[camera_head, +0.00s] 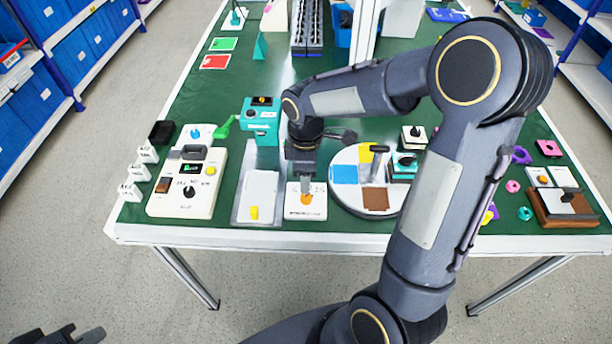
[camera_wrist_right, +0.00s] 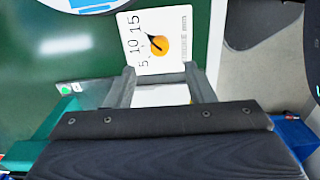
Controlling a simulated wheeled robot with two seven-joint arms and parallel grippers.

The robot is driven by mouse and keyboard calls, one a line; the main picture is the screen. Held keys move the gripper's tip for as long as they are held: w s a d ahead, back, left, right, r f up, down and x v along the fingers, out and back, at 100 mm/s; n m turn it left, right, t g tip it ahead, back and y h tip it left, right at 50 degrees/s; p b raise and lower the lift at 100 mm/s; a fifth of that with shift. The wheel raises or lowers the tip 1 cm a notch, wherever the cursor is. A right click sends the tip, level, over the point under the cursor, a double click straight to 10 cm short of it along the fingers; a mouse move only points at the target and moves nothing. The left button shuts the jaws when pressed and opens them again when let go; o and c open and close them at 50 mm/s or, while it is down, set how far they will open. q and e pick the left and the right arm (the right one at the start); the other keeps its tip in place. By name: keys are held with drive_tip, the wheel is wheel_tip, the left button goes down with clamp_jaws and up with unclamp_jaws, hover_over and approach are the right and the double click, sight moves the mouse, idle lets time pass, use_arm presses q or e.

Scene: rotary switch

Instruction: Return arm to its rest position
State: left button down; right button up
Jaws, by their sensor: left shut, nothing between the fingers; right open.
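The rotary switch is a white plate (camera_head: 317,213) with an orange knob (camera_head: 306,199) near the table's front edge. In the right wrist view the orange knob (camera_wrist_right: 159,46) has a dark pointer slanting up-left toward the printed numbers 5, 10 and 15; I cannot tell the exact setting. My right arm reaches across the head view, and its gripper (camera_head: 306,188) hangs over the switch. In the wrist view the right gripper (camera_wrist_right: 159,70) has its fingers apart, with the knob visible beyond them and nothing held. My left gripper (camera_head: 88,334) is shut and empty at the bottom left corner, partly cut off.
The green table (camera_head: 225,100) has a white front rim. A control box (camera_head: 190,182) and a white tray (camera_head: 259,190) stand left of the switch. A round coloured board (camera_head: 345,153) is close on its right, partly behind my arm. Floor in front of the table is clear.

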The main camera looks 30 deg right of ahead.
idle(0.3)
drive_tip(key=s+a+r+m+t+y, duration=0.2)
drive_tip(key=s+r+m, duration=0.2)
drive_tip(key=s, duration=0.5)
drive_tip(key=s+a+r+m+t+y, duration=0.1)
drive_tip(key=s+a+r+m+t, duration=0.1)
drive_tip(key=s+r+m, duration=0.3)
drive_tip(key=s+m+t, duration=0.1)
drive_tip(key=s+m, duration=0.2)
drive_tip(key=m, duration=0.1)
drive_tip(key=shift+s+t+y, duration=0.3)
drive_tip(key=shift+s+y, duration=0.05)
drive_tip(key=shift+y, duration=0.05)
